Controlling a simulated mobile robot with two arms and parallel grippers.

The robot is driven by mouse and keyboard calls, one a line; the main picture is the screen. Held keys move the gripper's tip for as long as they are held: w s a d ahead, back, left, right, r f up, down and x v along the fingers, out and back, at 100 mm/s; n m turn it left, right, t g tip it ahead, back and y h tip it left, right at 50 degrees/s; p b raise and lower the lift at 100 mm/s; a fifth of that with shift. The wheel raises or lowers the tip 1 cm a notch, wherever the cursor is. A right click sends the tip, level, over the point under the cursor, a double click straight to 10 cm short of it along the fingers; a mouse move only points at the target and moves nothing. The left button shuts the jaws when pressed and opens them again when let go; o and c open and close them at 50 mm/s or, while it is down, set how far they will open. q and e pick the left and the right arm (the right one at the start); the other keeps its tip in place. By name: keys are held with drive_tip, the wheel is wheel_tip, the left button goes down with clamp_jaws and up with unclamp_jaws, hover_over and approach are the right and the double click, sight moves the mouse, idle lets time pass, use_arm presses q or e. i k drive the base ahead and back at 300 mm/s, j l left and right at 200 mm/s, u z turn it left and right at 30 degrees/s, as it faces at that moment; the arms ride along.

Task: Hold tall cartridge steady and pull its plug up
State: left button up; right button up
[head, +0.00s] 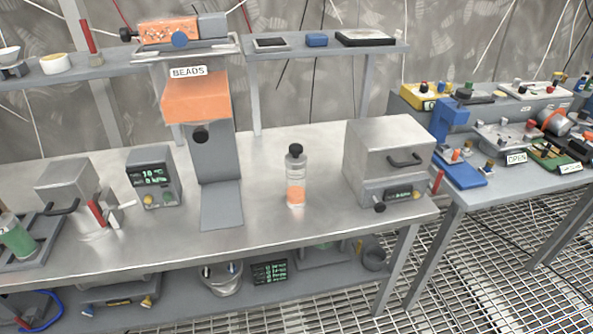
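A tall clear cartridge (296,173) stands upright on the steel bench, right of the centre of the head view. It has orange contents (296,195) in its lower part. A black plug (296,150) sits on its top. Nothing touches the cartridge, and its front side is unobstructed. Neither of my grippers shows in the head view.
An orange-topped BEADS dispenser (197,100) stands left of the cartridge, and a grey box device (388,150) stands close on its right. The steel bench (265,225) is clear in front. A shelf (320,50) runs behind. A second table (480,188) stands right.

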sight(295, 149)
drive_tip(key=i+l+u, duration=0.45)
drive_tip(key=i+l, duration=0.35)
drive_tip(key=i, duration=0.05)
